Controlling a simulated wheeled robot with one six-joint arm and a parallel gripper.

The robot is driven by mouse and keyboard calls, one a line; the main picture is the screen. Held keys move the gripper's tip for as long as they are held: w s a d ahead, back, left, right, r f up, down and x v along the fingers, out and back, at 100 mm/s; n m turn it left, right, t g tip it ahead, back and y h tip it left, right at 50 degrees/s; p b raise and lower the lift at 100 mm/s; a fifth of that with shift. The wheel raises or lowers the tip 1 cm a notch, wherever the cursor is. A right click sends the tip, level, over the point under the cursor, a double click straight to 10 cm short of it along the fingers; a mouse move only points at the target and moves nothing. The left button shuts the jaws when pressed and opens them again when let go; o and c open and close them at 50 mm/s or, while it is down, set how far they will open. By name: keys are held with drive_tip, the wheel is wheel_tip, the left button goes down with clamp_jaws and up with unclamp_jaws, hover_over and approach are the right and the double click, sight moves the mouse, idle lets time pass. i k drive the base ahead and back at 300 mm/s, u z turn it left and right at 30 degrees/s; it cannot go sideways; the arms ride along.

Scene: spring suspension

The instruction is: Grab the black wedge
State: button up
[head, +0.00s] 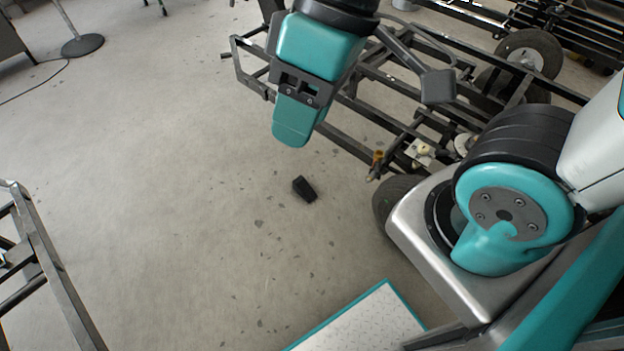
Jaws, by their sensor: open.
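The black wedge (304,188) is a small dark block lying on the grey concrete floor near the middle of the head view. Nothing covers it. My gripper (365,110) is at the top centre, above the wedge in the picture and apart from it. A teal part with a dark bracket shows on its left side and a dark block on a thin link on its right. The gripper is open, with nothing seen between its sides. Its exact height over the floor is hard to tell.
A black metal frame with wheels (528,52) fills the upper right, behind my gripper. A grey metal frame (48,262) stands at the lower left. A round stand base (83,45) is at the upper left. The floor around the wedge is clear except for dark specks.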

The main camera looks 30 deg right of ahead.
sight(300, 185)
drive_tip(key=i, duration=0.9)
drive_tip(key=u, duration=0.35)
